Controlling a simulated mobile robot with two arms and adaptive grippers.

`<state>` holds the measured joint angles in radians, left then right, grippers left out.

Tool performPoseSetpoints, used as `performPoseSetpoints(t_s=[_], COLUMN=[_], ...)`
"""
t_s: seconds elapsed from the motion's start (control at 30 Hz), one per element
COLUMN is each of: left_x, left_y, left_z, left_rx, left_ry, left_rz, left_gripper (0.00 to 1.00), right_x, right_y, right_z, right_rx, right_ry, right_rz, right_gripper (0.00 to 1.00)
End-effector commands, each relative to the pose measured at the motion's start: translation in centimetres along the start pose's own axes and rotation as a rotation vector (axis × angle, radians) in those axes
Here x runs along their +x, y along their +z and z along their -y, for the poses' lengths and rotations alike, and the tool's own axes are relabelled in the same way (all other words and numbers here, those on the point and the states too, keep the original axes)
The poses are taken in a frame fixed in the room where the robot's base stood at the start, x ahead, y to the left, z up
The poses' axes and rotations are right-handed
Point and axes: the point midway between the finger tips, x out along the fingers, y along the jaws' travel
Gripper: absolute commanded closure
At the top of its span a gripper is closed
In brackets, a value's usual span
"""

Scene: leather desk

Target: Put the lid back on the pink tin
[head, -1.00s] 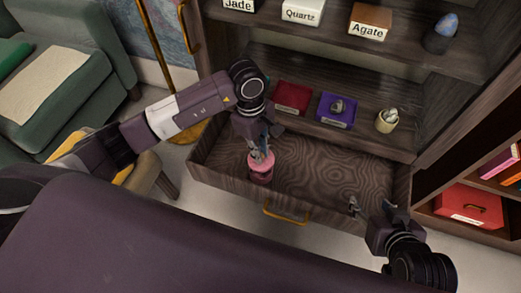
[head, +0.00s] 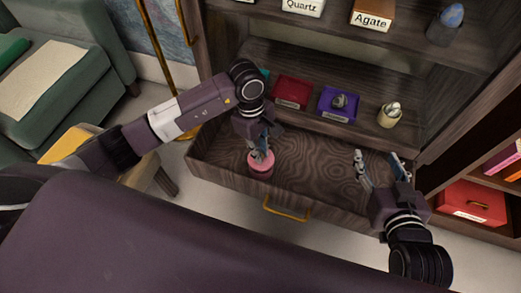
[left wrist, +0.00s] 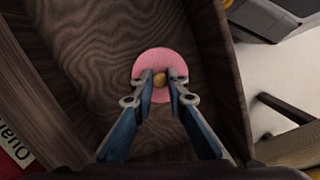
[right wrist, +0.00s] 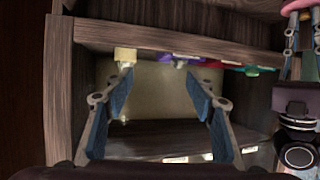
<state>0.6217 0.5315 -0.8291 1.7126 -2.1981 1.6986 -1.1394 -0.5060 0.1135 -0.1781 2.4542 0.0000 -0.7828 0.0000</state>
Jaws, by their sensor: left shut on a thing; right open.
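My left gripper (head: 262,156) is shut on the gold knob (left wrist: 160,81) of the round pink lid (left wrist: 151,60), above the open drawer. The lid also shows in the head view (head: 260,167), low near the drawer's front left. It appears roughly level. I cannot make out a separate pink tin body; anything under the lid is hidden. In the right wrist view, a bit of pink (right wrist: 299,5) shows at the upper right by the left gripper. My right gripper (head: 380,160) is open and empty over the drawer's right end.
The drawer (head: 325,170) is pulled out, its wood floor otherwise bare. On the shelf behind stand a red tray (head: 291,91), a purple tray (head: 338,104) with a grey stone, and a small cream pot (head: 389,117). A cabinet with a red box (head: 472,203) is at right.

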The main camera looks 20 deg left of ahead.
Motion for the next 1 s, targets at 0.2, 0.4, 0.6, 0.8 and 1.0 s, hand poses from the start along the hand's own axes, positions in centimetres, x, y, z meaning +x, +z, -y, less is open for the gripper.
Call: performPoseSetpoints(t_s=[0.2, 0.4, 0.6, 0.8, 1.0], left_x=[0.6, 1.0, 1.4, 1.8, 2.1], left_y=[-0.1, -0.2, -0.2, -0.3, -0.3], left_z=[0.0, 0.0, 0.0, 0.0, 0.0], left_rx=[0.000, 0.000, -0.001, -0.001, -0.001], left_ry=[0.000, 0.000, 0.000, 0.000, 0.000], left_rz=[0.000, 0.000, 0.000, 0.000, 0.000], left_gripper=[1.00, 1.00, 1.00, 1.00, 1.00], right_x=[0.3, 0.2, 0.0, -0.4, -0.9], right_y=[-2.2, -4.2, -6.2, -8.1, -9.7], right_z=[0.3, 0.5, 0.8, 1.0, 1.2], right_rx=[0.000, 0.001, 0.002, 0.003, 0.004], right_ry=[-0.006, -0.011, -0.016, -0.022, -0.026], right_rz=[-0.098, -0.188, -0.276, -0.364, -0.435], right_gripper=[0.49, 0.49, 0.49, 0.49, 0.49])
